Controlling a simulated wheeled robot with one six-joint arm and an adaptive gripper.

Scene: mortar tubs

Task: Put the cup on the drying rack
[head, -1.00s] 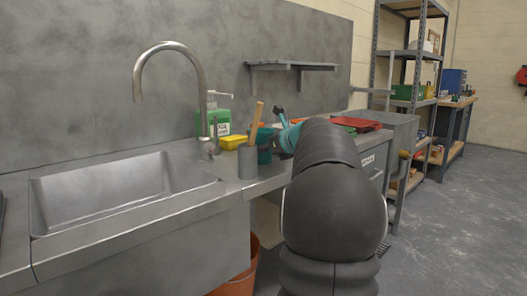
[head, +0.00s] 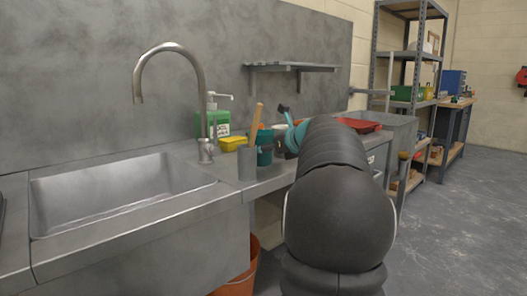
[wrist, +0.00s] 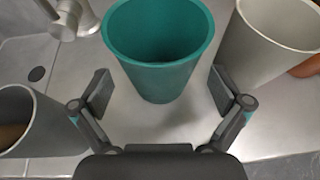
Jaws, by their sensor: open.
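A teal cup (head: 265,146) stands on the steel counter right of the sink. In the wrist view the teal cup (wrist: 160,78) is upright, open end toward the camera, between the two spread fingers of my gripper (wrist: 158,92). Gaps show on both sides, so the fingers are apart from it. In the head view my gripper (head: 290,132) is partly hidden by my arm, just right of the cup. A pale cup (wrist: 268,45) stands right of the teal one. A grey slatted rack (head: 292,67), likely the drying rack, is on the wall above; nothing shows on it.
A grey holder (head: 247,163) with a wooden handle stands close left of the teal cup. The tap (head: 203,100), green bottle (head: 218,121) and yellow tub (head: 233,143) are further left. A red tray (head: 360,125) lies right. The sink (head: 120,190) is empty.

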